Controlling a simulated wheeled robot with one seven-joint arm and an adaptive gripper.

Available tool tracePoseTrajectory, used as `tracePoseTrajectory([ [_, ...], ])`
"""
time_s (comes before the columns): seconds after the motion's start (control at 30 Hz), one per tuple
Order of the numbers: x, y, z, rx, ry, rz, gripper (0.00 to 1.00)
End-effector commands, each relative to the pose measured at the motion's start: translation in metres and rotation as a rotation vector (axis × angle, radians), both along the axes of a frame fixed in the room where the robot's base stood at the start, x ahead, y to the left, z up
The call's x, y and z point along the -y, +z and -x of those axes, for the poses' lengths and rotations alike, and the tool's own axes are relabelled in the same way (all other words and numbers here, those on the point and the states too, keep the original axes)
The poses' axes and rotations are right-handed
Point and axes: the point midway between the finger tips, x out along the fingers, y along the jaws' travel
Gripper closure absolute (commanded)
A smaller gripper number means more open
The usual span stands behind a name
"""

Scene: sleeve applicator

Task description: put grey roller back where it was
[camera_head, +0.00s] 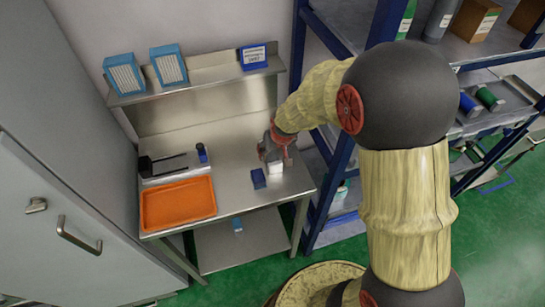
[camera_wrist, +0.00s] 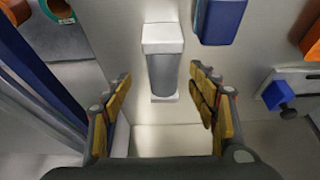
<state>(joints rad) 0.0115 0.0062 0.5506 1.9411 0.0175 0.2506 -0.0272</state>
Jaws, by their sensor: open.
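A grey cylinder with a white block-like end (camera_wrist: 163,72), which looks like the grey roller, is at the worktable; its white part (camera_head: 275,168) shows below my gripper in the head view. My gripper (camera_head: 273,152) reaches down over the right part of the table. In the wrist view my gripper (camera_wrist: 161,77) is open, with the grey cylinder between and beyond its fingers, apart from both. A blue roller (camera_head: 468,104) and a green roller (camera_head: 489,97) lie in a tray (camera_head: 518,86) on the right rack.
A blue block (camera_head: 258,178) stands close beside the grey item. An orange tray (camera_head: 178,204) and a metal fixture with a small blue part (camera_head: 202,153) occupy the table's left side. A blue rack post (camera_head: 297,65) rises at the table's right. The table's back middle (camera_head: 225,135) is clear.

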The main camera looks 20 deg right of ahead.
Motion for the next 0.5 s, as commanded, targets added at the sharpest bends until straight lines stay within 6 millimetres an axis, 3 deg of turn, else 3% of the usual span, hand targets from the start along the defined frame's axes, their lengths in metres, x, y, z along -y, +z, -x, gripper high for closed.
tracePoseTrajectory([
  [0.3,-0.005,-0.039,-0.016,-0.003,0.001,0.0,0.41],
  [0.5,-0.005,-0.051,-0.023,0.0,0.0,0.0,0.41],
])
